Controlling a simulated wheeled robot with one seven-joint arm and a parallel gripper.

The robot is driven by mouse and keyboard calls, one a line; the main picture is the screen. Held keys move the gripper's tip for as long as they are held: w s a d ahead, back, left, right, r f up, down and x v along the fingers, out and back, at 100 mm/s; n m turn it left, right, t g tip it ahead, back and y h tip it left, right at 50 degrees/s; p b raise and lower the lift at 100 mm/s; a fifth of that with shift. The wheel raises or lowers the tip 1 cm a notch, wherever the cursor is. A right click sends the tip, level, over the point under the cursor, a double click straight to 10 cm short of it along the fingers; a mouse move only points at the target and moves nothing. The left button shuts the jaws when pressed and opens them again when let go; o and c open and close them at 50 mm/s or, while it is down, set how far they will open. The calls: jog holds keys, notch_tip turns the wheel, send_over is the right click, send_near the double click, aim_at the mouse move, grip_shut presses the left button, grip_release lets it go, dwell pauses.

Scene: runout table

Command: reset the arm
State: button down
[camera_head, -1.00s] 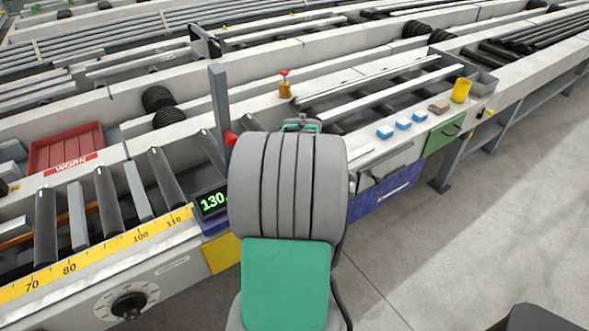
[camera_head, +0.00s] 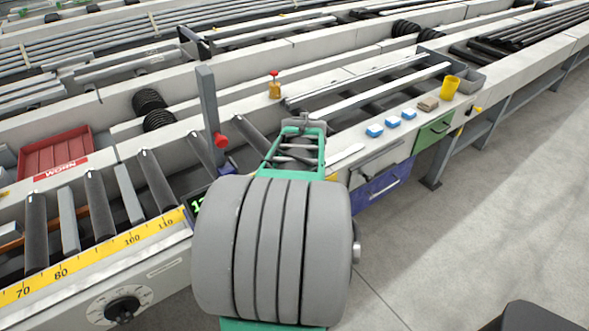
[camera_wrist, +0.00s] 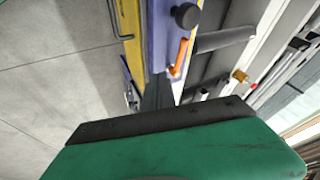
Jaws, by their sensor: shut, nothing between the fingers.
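My gripper shows in the wrist view (camera_wrist: 158,92) as dark fingers beyond a green housing. It is shut with nothing held. In the head view my grey and green arm reaches forward over the table's front edge, and its fingertips cannot be made out clearly there. The wrist view shows the table's blue and yellow side panels, a black knob (camera_wrist: 186,16) and an orange handle (camera_wrist: 179,57) beyond the fingers.
The runout table (camera_head: 400,57) runs across the head view with rollers. A grey post (camera_head: 208,105) with a red knob stands left of my arm. A red tray (camera_head: 83,155), blue blocks (camera_head: 375,130) and a yellow cup (camera_head: 450,87) rest there.

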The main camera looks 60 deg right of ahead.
jog(key=a+r, duration=0.3)
jog(key=r, duration=0.1)
jog(key=w+a+n+y, duration=0.2)
jog(key=w+a+n, duration=0.25)
jog(key=a, duration=0.55)
jog(key=w+a+n+y, duration=0.25)
jog(key=a+n, duration=0.35)
jog(key=a, duration=0.5)
jog(key=s+a+f+n, duration=0.1)
jog(key=a+n, duration=0.4)
jog(key=a, duration=0.3)
jog(key=s+a+f+n+y, duration=0.1)
jog(key=a+n, duration=0.3)
jog(key=a, duration=0.4)
jog(key=shift+s+a+f+n+g, duration=0.15)
jog(key=shift+s+f+n+g, duration=0.1)
jog(key=shift+s+n+g, duration=0.15)
